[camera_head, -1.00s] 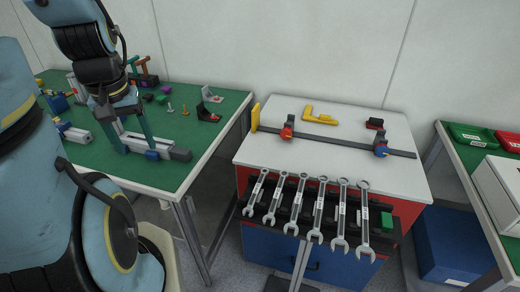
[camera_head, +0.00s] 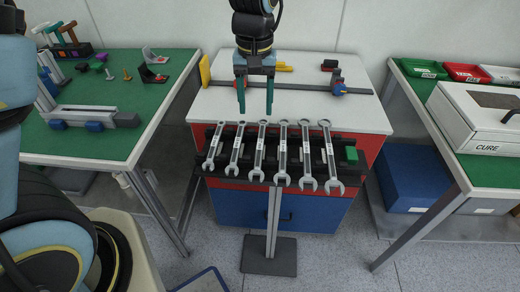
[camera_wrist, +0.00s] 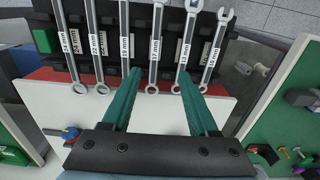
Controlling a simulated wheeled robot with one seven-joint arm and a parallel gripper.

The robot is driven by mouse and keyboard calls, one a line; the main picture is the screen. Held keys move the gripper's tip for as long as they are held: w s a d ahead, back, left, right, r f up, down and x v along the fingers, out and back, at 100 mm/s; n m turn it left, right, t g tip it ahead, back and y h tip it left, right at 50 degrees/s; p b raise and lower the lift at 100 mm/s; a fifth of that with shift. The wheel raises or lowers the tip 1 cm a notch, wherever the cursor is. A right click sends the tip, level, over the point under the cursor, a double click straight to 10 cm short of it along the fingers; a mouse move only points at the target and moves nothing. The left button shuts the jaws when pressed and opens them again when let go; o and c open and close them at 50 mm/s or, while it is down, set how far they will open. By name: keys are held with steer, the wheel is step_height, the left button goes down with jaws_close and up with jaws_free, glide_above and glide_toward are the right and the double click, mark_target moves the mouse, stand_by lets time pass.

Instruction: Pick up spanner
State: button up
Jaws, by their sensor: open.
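Several grey spanners lie side by side on a black rack (camera_head: 362,172), open jaws toward me and ring ends toward the white top. In the head view one spanner (camera_head: 260,150) is just in front of my gripper (camera_head: 255,110), which hangs over the white top's front edge, fingers down and apart. In the wrist view, labels read about 24 mm at left down to smaller sizes at right. My open gripper (camera_wrist: 160,75) is empty; the spanner labelled 17 mm (camera_wrist: 157,25) shows between its fingertips. The fingers partly cover the neighbouring spanners; no contact is visible.
The white cabinet top (camera_head: 310,103) carries a dark bar clamp and yellow parts behind my gripper. A green block (camera_head: 351,154) sits at the rack's right end. A green table (camera_head: 95,140) stands left; another table with a white case (camera_head: 470,120) stands right.

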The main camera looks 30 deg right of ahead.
mark_target(260, 144)
steer(key=shift+s+d+f+p, duration=0.1)
steer(key=shift+f+p, duration=0.4)
steer(key=shift+f, duration=1.35)
steer(key=shift+s+d+f+p, duration=0.15)
steer(key=shift+f+p, duration=0.3)
steer(key=shift+f, duration=1.35)
steer(key=shift+s+d+f+p, duration=0.1)
steer(key=shift+f+p, duration=0.4)
steer(key=shift+f, duration=1.35)
jaws_close()
